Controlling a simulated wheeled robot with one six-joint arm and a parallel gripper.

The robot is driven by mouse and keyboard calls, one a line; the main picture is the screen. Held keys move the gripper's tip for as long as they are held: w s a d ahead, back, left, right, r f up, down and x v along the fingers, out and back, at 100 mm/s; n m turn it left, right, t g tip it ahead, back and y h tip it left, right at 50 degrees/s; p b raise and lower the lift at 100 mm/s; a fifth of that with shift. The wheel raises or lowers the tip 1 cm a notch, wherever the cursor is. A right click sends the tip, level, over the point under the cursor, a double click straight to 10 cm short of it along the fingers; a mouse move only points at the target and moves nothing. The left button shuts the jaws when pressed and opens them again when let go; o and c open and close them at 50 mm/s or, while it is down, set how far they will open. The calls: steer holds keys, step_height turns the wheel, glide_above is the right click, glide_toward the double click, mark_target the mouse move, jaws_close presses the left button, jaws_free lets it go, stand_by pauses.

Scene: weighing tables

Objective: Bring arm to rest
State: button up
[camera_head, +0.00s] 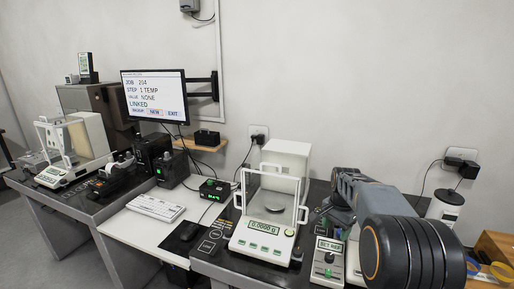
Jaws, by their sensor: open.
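My arm fills the right side of the head view, with a large black ribbed joint (412,250) close to the camera. Beyond it, a grey-blue part of my arm reaches back over the right table. My gripper (334,208) is at the far left end of that part, low over the table and right of the balance. It is open, with no object seen in it. Its fingers are small and dark and partly merge with the black tabletop. The joint hides part of the table behind it.
A white balance (265,228) with a lit display stands left of my arm. A small control box (328,262) marked SET REF stands close beside the joint. A monitor (155,96) hangs at left.

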steer(key=s+a+r+n+t+p, duration=0.1)
steer(key=s+a+n, duration=0.4)
steer(key=s, duration=0.6)
steer(key=s+a+r+n+t+p, duration=0.2)
steer(key=s+a+n, duration=0.4)
steer(key=s, duration=0.5)
steer(key=shift+s+r, duration=0.25)
steer(key=shift+r, duration=0.4)
